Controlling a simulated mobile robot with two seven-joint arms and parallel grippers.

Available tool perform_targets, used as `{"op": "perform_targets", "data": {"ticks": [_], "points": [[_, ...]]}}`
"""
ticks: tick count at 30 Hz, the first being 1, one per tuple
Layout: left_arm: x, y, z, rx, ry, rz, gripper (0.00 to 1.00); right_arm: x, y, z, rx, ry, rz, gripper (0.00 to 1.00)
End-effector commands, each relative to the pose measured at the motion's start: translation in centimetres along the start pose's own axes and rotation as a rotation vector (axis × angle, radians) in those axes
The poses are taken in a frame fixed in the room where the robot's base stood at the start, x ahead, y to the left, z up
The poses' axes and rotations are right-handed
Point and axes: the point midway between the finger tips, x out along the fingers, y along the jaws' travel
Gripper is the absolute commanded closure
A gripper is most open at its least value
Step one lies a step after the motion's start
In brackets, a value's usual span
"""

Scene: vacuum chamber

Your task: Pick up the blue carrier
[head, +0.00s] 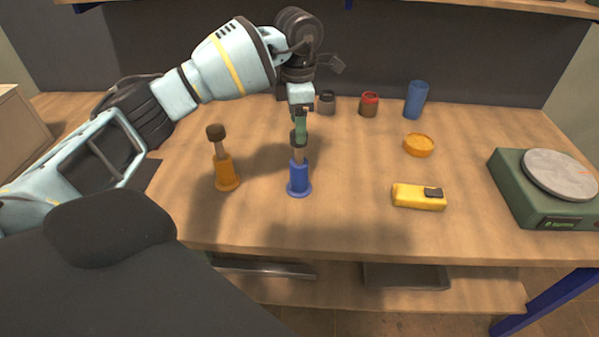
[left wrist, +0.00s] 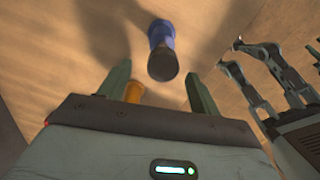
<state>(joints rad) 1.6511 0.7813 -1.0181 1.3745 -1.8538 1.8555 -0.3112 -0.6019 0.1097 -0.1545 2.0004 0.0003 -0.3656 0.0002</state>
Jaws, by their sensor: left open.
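The blue carrier (head: 298,180) stands upright on the wooden table, with a blue flanged base, a lighter neck and a dark top. My left gripper (head: 301,130) is open at the height of its dark top, and in the head view it overlaps the top. In the left wrist view the blue carrier (left wrist: 162,50) appears ahead of and between the two green fingers (left wrist: 158,85), with its dark end toward the camera. It is not gripped. I cannot tell whether a finger touches it.
An orange carrier (head: 226,172) stands to the left; its base also shows in the left wrist view (left wrist: 134,92). A yellow device (head: 418,197), an orange dish (head: 418,145), a blue cup (head: 416,100), two small jars (head: 369,104) and a green scale (head: 545,205) are to the right.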

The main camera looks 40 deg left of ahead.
Motion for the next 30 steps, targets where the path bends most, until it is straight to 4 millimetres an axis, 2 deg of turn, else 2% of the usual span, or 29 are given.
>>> {"op": "perform_targets", "data": {"ticks": [2, 8, 19, 27, 28, 30], "points": [[0.7, 0.0, 0.0, 0.001, 0.001, -0.001, 0.37, -0.1, 0.0, 0.2, 0.0, -0.004, 0.0, 0.64], [1.3, -0.1, 0.0, 0.001, 0.0, -0.001, 0.37, -0.2, 0.0, 0.1, 0.0, -0.003, 0.0, 0.64], [5.8, -0.5, 0.2, 0.001, 0.0, -0.001, 0.37, -0.2, 0.1, -1.1, -0.002, 0.018, 0.002, 0.64], [6.1, -0.5, 0.2, 0.001, -0.002, 0.0, 0.37, 0.0, 0.2, -1.4, -0.004, 0.024, 0.003, 0.64], [6.1, -0.5, 0.2, 0.001, -0.002, 0.0, 0.38, 0.0, 0.2, -1.4, -0.004, 0.024, 0.003, 0.64], [6.1, -0.5, 0.2, 0.001, -0.002, 0.0, 0.47, 0.0, 0.2, -1.3, -0.004, 0.024, 0.003, 0.64]]}}
